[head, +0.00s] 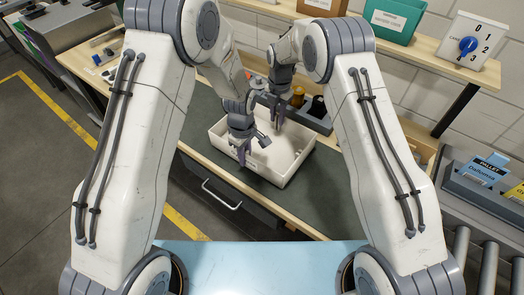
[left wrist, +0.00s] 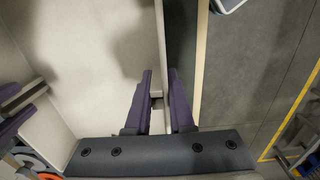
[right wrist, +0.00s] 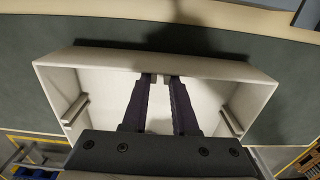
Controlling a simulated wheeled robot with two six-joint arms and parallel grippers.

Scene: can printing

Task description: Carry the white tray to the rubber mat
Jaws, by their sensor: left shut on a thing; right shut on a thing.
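The white tray (head: 286,172) is an open, shallow box over the dark green mat (head: 335,160) on the workbench. I cannot tell whether its base touches the mat. My left gripper (head: 242,158) is shut on the tray's near-left wall; in the left wrist view its purple fingers (left wrist: 160,85) straddle the wall's rim. My right gripper (head: 278,122) is shut on the far wall; in the right wrist view its fingers (right wrist: 160,80) close on the middle of that wall (right wrist: 215,67). The tray looks about level, and no loose items are visible in it.
A grey holder with dark and amber bottles (head: 297,97) stands close behind the tray. A shelf above carries a green bin (head: 397,18) and a numbered dial box (head: 468,45). A drawer handle (head: 221,194) is on the bench front. Mat to the tray's right is clear.

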